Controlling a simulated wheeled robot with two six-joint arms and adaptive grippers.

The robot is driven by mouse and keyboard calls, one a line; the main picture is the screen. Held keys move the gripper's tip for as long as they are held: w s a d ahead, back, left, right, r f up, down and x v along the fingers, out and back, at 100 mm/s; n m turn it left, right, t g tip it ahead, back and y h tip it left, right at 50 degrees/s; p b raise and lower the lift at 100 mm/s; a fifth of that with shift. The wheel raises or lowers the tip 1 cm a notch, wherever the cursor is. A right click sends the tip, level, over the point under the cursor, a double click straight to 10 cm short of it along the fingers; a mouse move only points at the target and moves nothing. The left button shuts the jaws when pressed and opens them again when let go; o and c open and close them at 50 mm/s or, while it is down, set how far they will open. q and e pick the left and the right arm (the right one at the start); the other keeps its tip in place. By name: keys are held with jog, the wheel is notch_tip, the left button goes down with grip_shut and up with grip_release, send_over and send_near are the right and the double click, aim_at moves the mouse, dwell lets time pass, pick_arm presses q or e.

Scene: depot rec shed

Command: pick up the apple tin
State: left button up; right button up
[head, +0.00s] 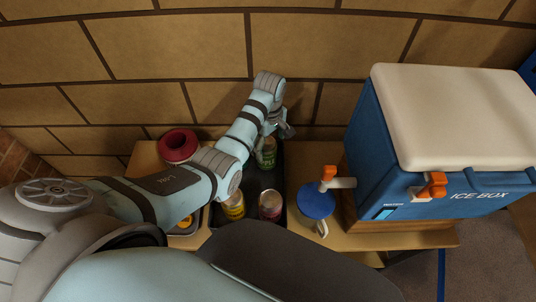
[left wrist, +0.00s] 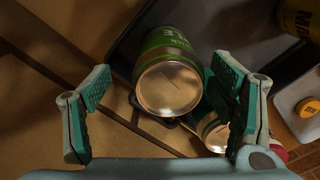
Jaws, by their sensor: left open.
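A green tin (head: 268,152), likely the apple tin, stands on the dark tray (head: 262,180) near the wall; its label is too small to read. In the left wrist view the green tin (left wrist: 168,75) shows its silver end between the open fingers, with a gap on both sides. My left gripper (head: 280,125) is open beside the top of the green tin and partly covers it. My right gripper is not in view.
A yellow tin (head: 233,206) and a red tin (head: 270,205) stand nearer on the tray. A red ring-shaped thing (head: 178,146) is at left. A blue-lidded jug (head: 317,200) and the ice box (head: 440,130) stand at right. The brick wall (head: 200,50) is close behind.

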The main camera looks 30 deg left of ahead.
pick_arm(q)
jog(key=f, duration=0.2)
jog(key=f+b, duration=0.1)
jog(key=f, duration=0.3)
jog(key=shift+s+a+b, duration=0.3)
jog(key=shift+s+a, duration=0.05)
jog(key=shift+a, duration=0.05)
jog(key=c, duration=1.6)
jog(key=shift+r, duration=0.15)
